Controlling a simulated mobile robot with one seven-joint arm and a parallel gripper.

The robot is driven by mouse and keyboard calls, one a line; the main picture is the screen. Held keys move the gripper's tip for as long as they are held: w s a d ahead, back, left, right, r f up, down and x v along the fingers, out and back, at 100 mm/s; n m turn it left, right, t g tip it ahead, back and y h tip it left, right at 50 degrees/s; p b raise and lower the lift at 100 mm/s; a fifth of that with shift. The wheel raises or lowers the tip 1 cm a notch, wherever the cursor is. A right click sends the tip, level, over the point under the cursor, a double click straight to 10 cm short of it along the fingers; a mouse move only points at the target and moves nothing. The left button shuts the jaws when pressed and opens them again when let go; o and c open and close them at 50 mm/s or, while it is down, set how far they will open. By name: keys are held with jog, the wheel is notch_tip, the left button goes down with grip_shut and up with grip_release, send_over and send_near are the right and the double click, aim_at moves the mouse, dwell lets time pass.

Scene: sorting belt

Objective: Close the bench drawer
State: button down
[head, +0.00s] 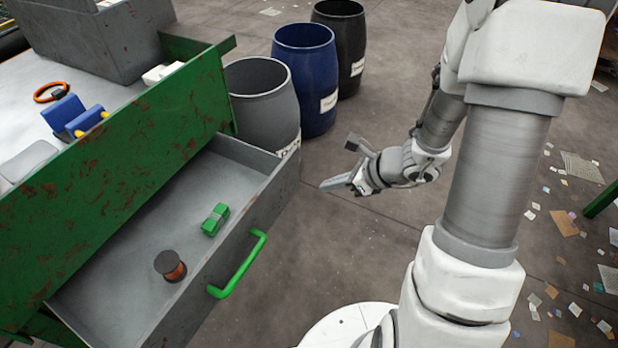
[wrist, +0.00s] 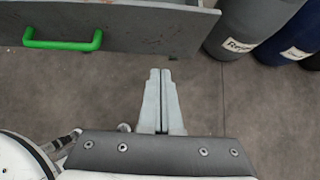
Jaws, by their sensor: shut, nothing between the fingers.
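The grey bench drawer (head: 262,200) is pulled out from under the green, rust-spotted bench edge (head: 120,165). Its green bar handle (head: 243,270) is on the front face. In the wrist view the drawer front (wrist: 150,28) and handle (wrist: 62,44) are at the upper left. Inside the drawer lie a small green object (head: 215,219) and a brown spool-like object (head: 170,266). My gripper (head: 325,186) is shut and empty, to the right of the drawer and apart from it. In the wrist view its fingers (wrist: 161,75) are together over bare floor, just short of the drawer front.
Grey (head: 262,95), blue (head: 305,75) and black (head: 340,40) barrels stand in a row beyond the drawer's far end. The bench top (head: 30,105) holds several small items and a grey bin. Scraps litter the floor at right. Floor before the drawer is clear.

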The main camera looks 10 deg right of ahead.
aim_at(280, 188)
jog(key=b+x, duration=0.1)
jog(key=x, duration=0.3)
jog(key=a+r+b+x, duration=0.1)
jog(key=x, duration=0.3)
jog(key=b+x, duration=0.1)
jog(key=x, duration=0.3)
jog(key=shift+w+a+r+b, duration=0.3)
jog(key=shift+w+r+b, duration=0.05)
jog(key=shift+w, duration=0.05)
jog(key=shift+w+a, duration=0.25)
jog(key=shift+a, duration=0.05)
jog(key=shift+a, duration=0.1)
jog(key=w+a+p, duration=0.1)
jog(key=w+a, duration=1.3)
jog(key=a, duration=0.4)
jog(key=shift+w, duration=0.15)
